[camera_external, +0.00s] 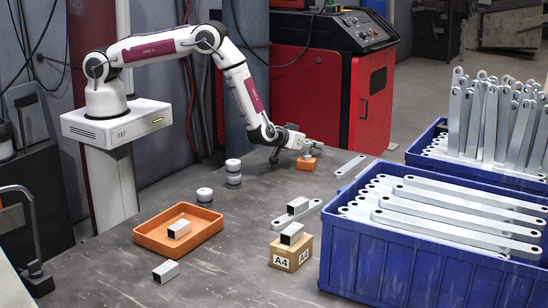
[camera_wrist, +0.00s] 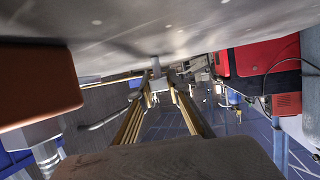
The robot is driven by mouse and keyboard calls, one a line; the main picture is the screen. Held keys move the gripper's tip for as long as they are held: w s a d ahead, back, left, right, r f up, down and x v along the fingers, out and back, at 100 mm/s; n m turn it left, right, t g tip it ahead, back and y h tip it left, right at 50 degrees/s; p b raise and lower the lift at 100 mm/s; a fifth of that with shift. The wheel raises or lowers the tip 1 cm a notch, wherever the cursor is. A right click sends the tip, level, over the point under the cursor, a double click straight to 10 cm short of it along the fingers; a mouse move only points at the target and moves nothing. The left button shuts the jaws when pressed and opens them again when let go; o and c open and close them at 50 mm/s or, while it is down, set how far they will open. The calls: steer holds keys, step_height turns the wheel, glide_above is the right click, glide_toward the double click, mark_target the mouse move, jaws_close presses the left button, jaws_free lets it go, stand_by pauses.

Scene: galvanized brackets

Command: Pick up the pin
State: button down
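My gripper (camera_external: 307,147) is at the far side of the grey table, low over a small orange block (camera_external: 306,163). It looks small and dark there, and I cannot make out its fingers or whether they hold anything. No pin can be told apart in the external view. In the wrist view, which looks turned over with the table at the top, a short grey upright piece (camera_wrist: 157,68) stands out near the middle. It may be the pin, but I cannot be sure. A blurred orange-brown block (camera_wrist: 38,82) is close at the left.
A blue crate (camera_external: 350,262) full of flat galvanized brackets fills the front right, with another blue crate behind. An orange tray (camera_external: 150,238) holds a square tube. Loose brackets, tubes, round grey pieces and an A4 box (camera_external: 291,254) stand about. The front left table is mostly clear.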

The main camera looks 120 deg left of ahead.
steer(key=shift+r, duration=0.2)
steer(key=shift+r, duration=4.85)
